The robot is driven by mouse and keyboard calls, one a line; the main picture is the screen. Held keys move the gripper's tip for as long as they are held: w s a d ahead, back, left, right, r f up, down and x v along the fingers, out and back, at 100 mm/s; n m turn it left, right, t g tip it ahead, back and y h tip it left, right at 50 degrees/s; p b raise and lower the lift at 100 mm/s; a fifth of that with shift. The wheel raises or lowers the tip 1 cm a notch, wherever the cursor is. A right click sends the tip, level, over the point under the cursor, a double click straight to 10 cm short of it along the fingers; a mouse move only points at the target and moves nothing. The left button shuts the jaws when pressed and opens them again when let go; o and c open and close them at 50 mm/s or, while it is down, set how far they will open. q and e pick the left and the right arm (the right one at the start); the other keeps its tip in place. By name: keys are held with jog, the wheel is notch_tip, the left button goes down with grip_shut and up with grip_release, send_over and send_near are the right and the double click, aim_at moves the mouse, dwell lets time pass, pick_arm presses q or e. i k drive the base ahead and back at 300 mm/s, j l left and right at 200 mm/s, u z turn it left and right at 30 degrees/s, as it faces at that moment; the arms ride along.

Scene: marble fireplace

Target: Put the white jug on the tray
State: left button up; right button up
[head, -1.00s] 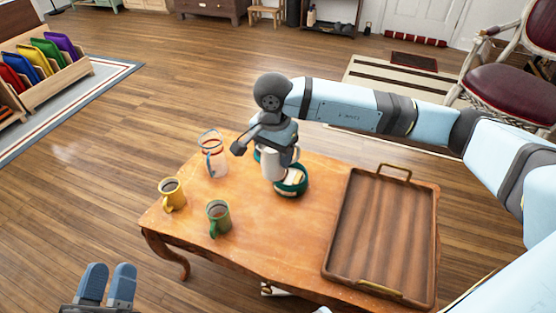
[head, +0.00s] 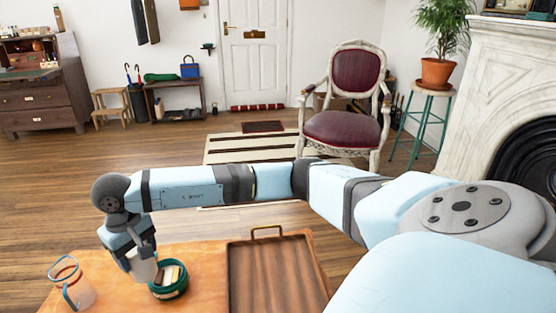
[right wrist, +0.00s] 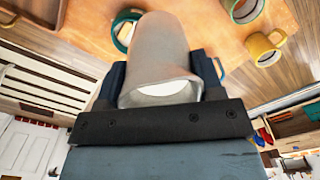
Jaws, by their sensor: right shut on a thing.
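The white jug (head: 144,269) is held in my right gripper (head: 138,258), at the left of the head view. In the right wrist view the jug (right wrist: 155,50) fills the space between the two fingers, which are shut on it. I cannot tell whether its base touches the table. The wooden tray (head: 272,270) lies on the table to the right of the jug, with bare slats and a brass handle at its far end. Its near end is cut off by the frame. My left gripper is out of view.
A green bowl (head: 170,288) with pale things in it stands close to the right of the jug. A glass pitcher (head: 75,290) stands to the left. A yellow mug (right wrist: 263,48) and a green mug (right wrist: 243,8) show in the right wrist view.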

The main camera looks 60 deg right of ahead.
aim_at(269, 273)
jog(key=k+l, duration=0.7)
jog(key=l, duration=0.45)
